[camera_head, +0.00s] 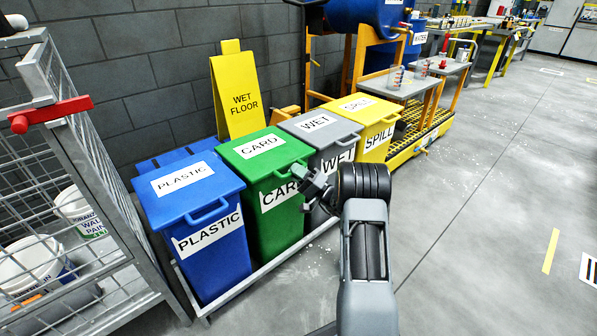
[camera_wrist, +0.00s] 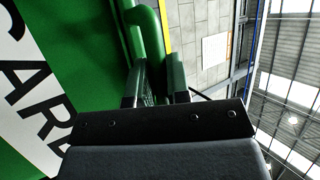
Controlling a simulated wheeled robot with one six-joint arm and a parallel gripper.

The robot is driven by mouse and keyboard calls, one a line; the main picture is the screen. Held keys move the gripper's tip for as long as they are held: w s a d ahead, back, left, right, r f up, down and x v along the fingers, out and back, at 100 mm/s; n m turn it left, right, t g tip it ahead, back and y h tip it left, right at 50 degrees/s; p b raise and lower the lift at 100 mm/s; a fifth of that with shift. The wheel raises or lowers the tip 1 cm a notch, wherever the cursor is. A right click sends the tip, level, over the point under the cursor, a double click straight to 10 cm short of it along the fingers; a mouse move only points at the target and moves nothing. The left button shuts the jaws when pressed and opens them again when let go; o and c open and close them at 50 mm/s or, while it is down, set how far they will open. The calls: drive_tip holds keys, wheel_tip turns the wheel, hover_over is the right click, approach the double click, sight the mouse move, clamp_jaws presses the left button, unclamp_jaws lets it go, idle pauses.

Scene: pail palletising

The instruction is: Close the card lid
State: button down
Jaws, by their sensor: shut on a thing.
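The green card bin (camera_head: 275,215) stands between the blue plastic bin and the grey wet bin. Its green lid (camera_head: 240,150), with a white CARD label, lies flat over the bin with no gap that I can make out. My gripper (camera_head: 302,173) is at the lid's front edge, at the handle. In the wrist view my gripper (camera_wrist: 155,90) has its two fingers either side of the green handle (camera_wrist: 148,30) and is shut on it. The CARD label on the bin's front fills the left of that view. The fingers hide part of the handle.
The blue plastic bin (camera_head: 215,255), grey wet bin (camera_head: 330,155) and yellow spill bin (camera_head: 375,135) stand in the same row, lids down. A wire cage (camera_head: 100,180) with pails is at the left. A yellow wet floor sign (camera_head: 236,85) stands behind. The floor at right is clear.

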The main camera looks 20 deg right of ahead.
drive_tip(key=shift+f, duration=0.25)
drive_tip(key=c, duration=1.1)
unclamp_jaws()
drive_tip(key=shift+w, duration=0.1)
drive_tip(key=shift+s+d+f, duration=0.15)
drive_tip(key=shift+s+d, duration=0.15)
drive_tip(key=p+v, duration=0.3)
drive_tip(key=v, duration=1)
drive_tip(key=shift+a, duration=0.1)
